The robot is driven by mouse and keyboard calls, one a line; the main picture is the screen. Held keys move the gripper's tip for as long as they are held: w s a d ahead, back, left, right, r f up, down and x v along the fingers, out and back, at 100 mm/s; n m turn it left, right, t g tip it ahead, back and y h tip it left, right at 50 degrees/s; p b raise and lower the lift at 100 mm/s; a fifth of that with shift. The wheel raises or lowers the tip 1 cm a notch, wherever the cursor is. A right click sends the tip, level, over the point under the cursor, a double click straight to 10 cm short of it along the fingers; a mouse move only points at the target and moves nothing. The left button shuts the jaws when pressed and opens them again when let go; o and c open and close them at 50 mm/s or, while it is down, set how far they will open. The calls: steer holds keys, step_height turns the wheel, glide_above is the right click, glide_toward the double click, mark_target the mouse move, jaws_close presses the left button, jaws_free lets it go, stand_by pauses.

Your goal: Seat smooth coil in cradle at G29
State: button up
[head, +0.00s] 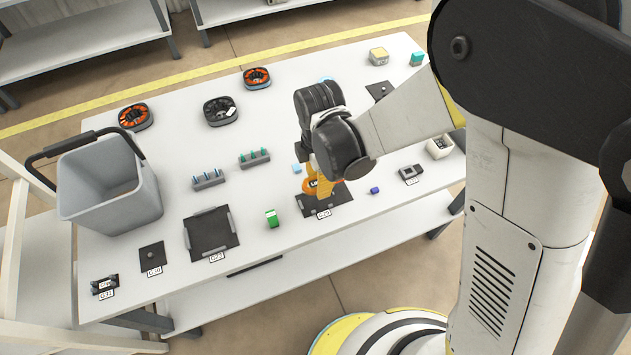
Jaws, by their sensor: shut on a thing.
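My gripper (325,186) points down with its yellow fingers at a dark plate near the front of the table. It is shut on an orange ring-shaped coil (308,186), which is partly hidden behind the fingers. The dark plate is the cradle (340,206), and the label in front of it reads G29. The coil is over the cradle's back left part. I cannot tell whether it touches the cradle or is held just above it.
A dark tray (211,246) and a grey bin (110,208) stand further left. Dark round holders (220,111) and small racks (208,180) stand behind.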

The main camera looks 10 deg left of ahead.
mark_target(317, 200)
steer(key=shift+s+f, duration=0.15)
steer(key=shift+a+f+b, duration=0.15)
steer(key=shift+f+b, duration=0.4)
steer(key=shift+f, duration=0.2)
steer(key=shift+f+b, duration=1.4)
steer(key=shift+f, duration=0.8)
steer(key=shift+f+b, duration=0.95)
steer(key=shift+f, duration=0.05)
steer(key=o, duration=1.3)
steer(key=shift+c, duration=0.2)
steer(key=shift+r, duration=0.1)
steer(key=shift+r+p, duration=1.85)
steer(key=shift+r, duration=0.65)
